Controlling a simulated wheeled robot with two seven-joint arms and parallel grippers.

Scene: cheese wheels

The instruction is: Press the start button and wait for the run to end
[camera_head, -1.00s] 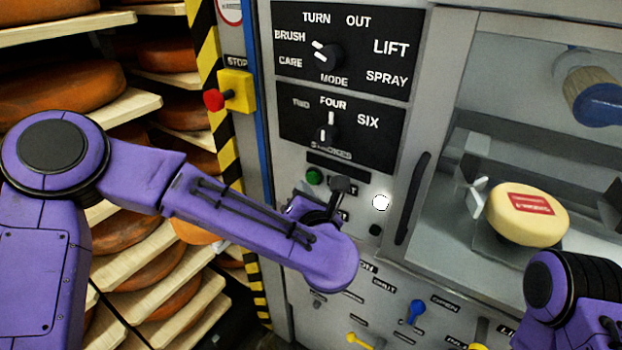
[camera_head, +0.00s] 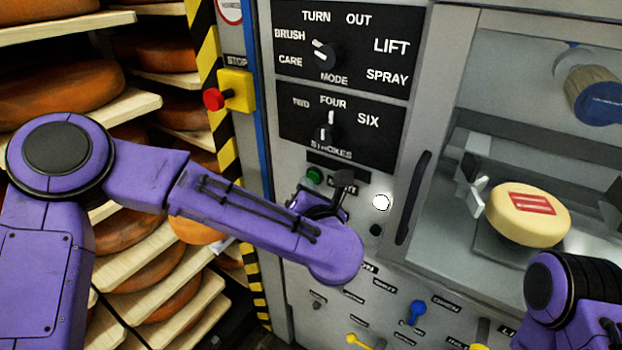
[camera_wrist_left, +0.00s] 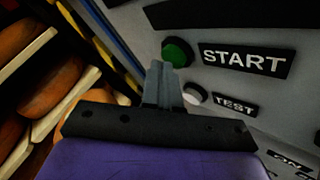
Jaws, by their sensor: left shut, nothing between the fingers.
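The green start button (camera_head: 314,176) is on the grey machine panel, left of its black START label, which my gripper partly covers. In the left wrist view the start button (camera_wrist_left: 177,52) is large, and the START label (camera_wrist_left: 245,60) reads clearly. My left gripper (camera_head: 344,178) is shut and empty in front of the panel, just right of the button in the head view. In the wrist view its fingertips (camera_wrist_left: 160,68) overlap the button's lower left edge; I cannot tell whether they touch. A round white lamp (camera_head: 381,202) looks bright. My right gripper is out of view.
A yellow cheese wheel (camera_head: 528,215) with a red label sits in the machine bay. A red stop button (camera_head: 213,99) on a yellow box is at the left. A white test button (camera_wrist_left: 195,93) is below start. Cheese shelves (camera_head: 150,270) stand left.

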